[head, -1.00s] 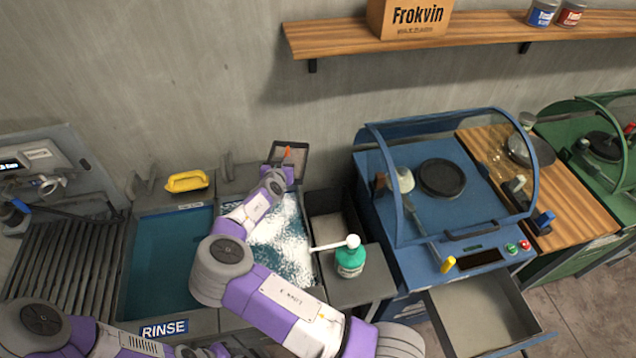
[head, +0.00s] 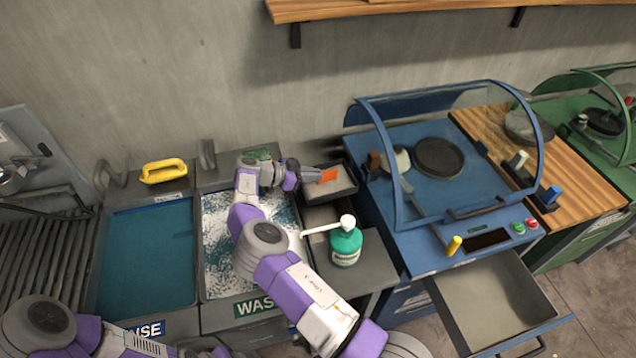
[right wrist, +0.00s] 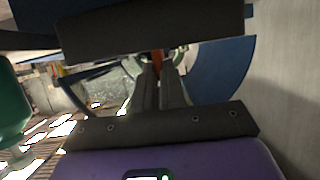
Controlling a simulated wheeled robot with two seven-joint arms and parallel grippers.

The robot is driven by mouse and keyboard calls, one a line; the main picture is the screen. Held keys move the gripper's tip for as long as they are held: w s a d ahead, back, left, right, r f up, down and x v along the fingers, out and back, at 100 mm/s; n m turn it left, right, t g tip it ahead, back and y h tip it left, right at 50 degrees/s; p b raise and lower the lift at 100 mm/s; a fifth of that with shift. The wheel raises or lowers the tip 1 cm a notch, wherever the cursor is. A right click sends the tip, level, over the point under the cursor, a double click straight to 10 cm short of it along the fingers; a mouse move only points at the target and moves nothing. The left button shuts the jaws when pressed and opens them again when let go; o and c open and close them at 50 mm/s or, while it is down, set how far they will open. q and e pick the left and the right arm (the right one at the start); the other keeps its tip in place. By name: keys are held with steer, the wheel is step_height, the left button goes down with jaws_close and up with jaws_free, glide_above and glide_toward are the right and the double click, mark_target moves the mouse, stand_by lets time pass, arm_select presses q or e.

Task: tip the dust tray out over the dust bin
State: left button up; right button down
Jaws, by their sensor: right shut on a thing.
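The dust tray (head: 345,192) is a small dark-rimmed tray with a pale grey-brown inside and an orange handle part (head: 327,176). My right gripper (head: 313,176) is shut on the tray at its left side. In the right wrist view my fingers (right wrist: 160,85) close on something orange, and a dark tray wall (right wrist: 150,33) crosses in front. The tray hangs over the far part of the dust bin (head: 318,216), a grey open box between the wash sink and the blue machine. The tray hides part of the bin. The tray looks roughly level. My left gripper is out of view.
A green pump bottle (head: 345,247) stands on the grey ledge right before the bin. The blue machine (head: 405,225) with its clear hood is close on the right. The foamy wash sink (head: 225,270) lies under my right arm. An open drawer (head: 490,300) juts out at lower right.

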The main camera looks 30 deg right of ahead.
mark_target(326, 199)
steer(key=shift+s+a+m+g, duration=0.1)
steer(key=shift+s+m+g, duration=0.2)
steer(key=shift+s+m, duration=0.1)
steer(key=shift+s+r+p, duration=0.1)
steer(key=shift+r+p, duration=0.1)
steer(key=shift+p, duration=0.35)
steer(key=s+m+t+y+p, duration=0.1)
steer(key=p, duration=0.5)
steer(key=s+d+m+t+y+p, duration=0.1)
steer(key=s+t+p, duration=0.1)
steer(key=p, duration=0.5)
steer(key=shift+r+m, duration=0.2)
steer(key=shift+m, duration=0.2)
steer(key=shift+s+p, duration=0.1)
steer(key=shift+p, duration=0.25)
steer(key=shift+s+d+f+m+t+y+b, duration=0.1)
steer(key=shift+s+f+m+t+y+b, duration=0.2)
steer(key=shift+s+f+m+t+b, duration=0.25)
steer(key=shift+s+d+f+m+t+y+b, duration=0.15)
steer(key=shift+s+f+m+t+y+b, duration=0.2)
steer(key=shift+m+t+b, duration=0.3)
steer(key=shift+s+d+f+m+t+y+b, duration=0.15)
steer(key=shift+s+d+m+t+y+b, duration=0.1)
steer(key=shift+s+m+t+b, duration=0.6)
steer(key=shift+w+n, duration=0.2)
steer(key=shift+n, duration=0.05)
